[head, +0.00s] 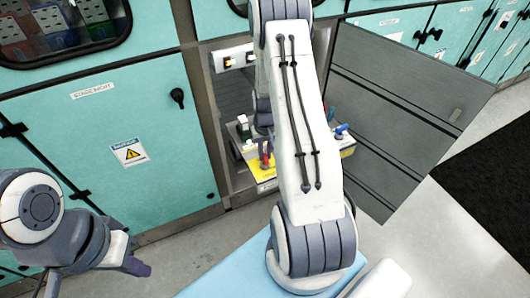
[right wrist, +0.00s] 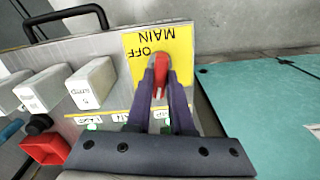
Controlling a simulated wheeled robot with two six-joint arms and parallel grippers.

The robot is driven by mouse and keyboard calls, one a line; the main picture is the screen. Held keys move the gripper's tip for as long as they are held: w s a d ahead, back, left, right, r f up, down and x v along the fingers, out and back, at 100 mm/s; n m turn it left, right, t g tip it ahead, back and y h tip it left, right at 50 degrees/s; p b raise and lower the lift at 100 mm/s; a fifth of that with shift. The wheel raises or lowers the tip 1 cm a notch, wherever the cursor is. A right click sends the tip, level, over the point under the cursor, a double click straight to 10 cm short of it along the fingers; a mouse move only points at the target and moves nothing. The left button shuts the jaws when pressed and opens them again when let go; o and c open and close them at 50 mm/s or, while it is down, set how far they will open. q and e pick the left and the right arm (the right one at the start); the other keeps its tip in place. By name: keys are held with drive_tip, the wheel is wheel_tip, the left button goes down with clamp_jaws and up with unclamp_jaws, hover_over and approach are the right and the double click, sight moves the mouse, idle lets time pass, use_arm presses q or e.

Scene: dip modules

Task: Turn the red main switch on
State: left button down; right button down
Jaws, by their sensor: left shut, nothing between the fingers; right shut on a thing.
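The red main switch (right wrist: 161,66) sits on a yellow plate (right wrist: 178,45) marked MAIN and OFF, with the lettering upside down in the right wrist view. Its handle has a white mark near the tip. My right gripper (right wrist: 161,78) is shut on the red handle, one finger on each side. In the head view my right arm hides much of the panel, and a bit of red (head: 265,161) shows by the fingers. My left gripper (head: 136,267) is shut and empty at the lower left, well away from the panel.
White switch blocks (right wrist: 92,82), a red square part (right wrist: 46,149) and a black handle (right wrist: 66,18) are beside the switch. An open grey door (head: 400,110) stands right of the panel. A closed teal cabinet (head: 110,150) with a warning label is on the left.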

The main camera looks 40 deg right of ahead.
sight(265, 155)
drive_tip(key=shift+n, duration=1.2)
drive_tip(key=c, duration=0.8)
unclamp_jaws()
drive_tip(key=shift+r, duration=0.1)
wheel_tip(265, 155, up, 10)
drive_tip(key=shift+r, duration=0.15)
